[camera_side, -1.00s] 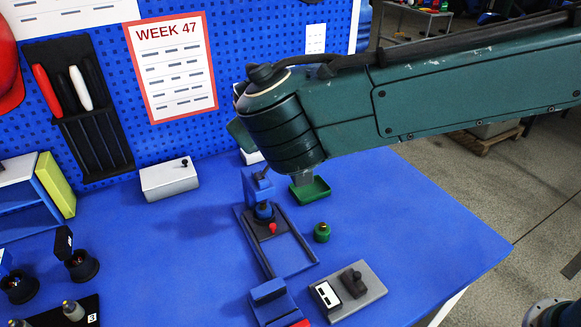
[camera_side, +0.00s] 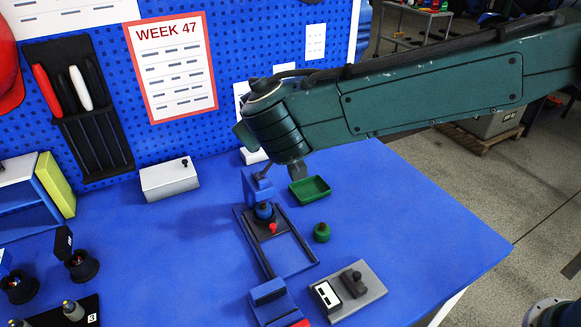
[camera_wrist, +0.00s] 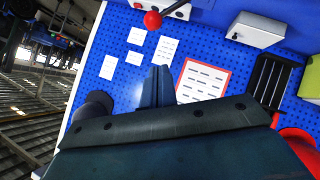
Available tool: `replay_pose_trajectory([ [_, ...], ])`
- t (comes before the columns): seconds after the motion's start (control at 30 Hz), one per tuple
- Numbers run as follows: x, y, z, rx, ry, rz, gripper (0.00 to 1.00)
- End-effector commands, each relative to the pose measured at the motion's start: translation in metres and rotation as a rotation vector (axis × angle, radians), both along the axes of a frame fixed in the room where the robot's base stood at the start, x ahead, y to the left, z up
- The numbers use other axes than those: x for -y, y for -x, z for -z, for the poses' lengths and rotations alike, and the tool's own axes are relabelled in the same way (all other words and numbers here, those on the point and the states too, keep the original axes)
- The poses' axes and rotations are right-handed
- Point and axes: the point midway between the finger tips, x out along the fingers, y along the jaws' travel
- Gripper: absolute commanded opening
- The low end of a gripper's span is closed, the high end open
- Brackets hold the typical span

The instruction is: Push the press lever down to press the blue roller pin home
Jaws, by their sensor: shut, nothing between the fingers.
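The blue press (camera_side: 250,187) stands upright on a dark base frame on the blue table. A short dark rod slants at its top; I cannot tell whether it is the lever. A small red knob (camera_side: 272,228) shows low at the press front. A blue round part (camera_side: 264,211), perhaps the roller pin, sits in the press. My gripper (camera_side: 298,173) is shut and empty, up and right of the press in the side view, apart from it. In the wrist view my shut fingers (camera_wrist: 157,72) point toward the wall, and a red ball on a dark rod (camera_wrist: 152,20) shows beyond them.
A green tray (camera_side: 322,195) and a green round part (camera_side: 321,232) stand right of the press. A grey plate with a device (camera_side: 372,286) and a blue block (camera_side: 272,306) lie in front. A white box (camera_side: 170,181) stands by the pegboard.

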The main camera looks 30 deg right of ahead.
Motion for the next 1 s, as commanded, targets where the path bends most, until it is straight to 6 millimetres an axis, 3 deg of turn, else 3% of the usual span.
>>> replay_pose_trajectory([
  [0.3, 0.017, -0.035, 0.03, -0.003, 0.002, 0.001, 0.0],
  [0.6, 0.032, -0.036, 0.055, -0.002, 0.001, -0.001, 0.0],
  [1.0, 0.034, -0.036, 0.059, 0.0, -0.001, -0.001, 0.0],
])
